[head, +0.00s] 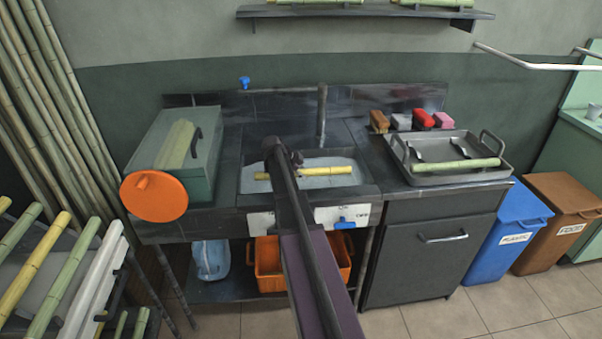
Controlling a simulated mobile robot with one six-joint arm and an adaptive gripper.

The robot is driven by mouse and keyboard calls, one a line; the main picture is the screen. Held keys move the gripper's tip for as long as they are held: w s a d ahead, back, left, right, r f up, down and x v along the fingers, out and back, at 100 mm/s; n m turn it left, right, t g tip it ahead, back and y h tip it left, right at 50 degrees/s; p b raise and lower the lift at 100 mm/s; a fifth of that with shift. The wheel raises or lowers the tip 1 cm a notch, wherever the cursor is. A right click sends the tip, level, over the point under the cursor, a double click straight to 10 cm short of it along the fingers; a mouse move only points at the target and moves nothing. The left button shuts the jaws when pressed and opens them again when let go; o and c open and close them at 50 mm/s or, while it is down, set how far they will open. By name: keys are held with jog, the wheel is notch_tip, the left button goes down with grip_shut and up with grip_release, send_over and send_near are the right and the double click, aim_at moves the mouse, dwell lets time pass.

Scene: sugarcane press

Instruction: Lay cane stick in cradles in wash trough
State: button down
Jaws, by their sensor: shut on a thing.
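A yellow cane stick (335,170) lies level across the wash trough (350,190), which is set in the dark counter and looks filled with pale water. My arm reaches over the trough's front edge and covers part of the stick. My gripper (298,163) shows only as a small dark shape behind the arm, at the stick's middle, and is shut on the stick. The cradles are hidden or too small to make out, so I cannot tell whether the stick touches them.
A green box (177,150) with an orange disc (153,196) stands left of the trough. A grey tray (460,180) with a green cane stick (455,164) is at right. A rack of cane sticks (35,262) is at lower left. Blue (505,232) and brown (556,222) bins stand right.

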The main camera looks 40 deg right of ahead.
jog(key=shift+f+b, duration=2.4)
jog(key=shift+f, duration=0.25)
jog(key=shift+c, duration=0.9)
grip_release()
jog(key=shift+o, duration=0.9)
jog(key=shift+s+r, duration=0.1)
jog(key=p+v, duration=0.5)
jog(key=v, duration=0.2)
jog(key=shift+p, duration=0.3)
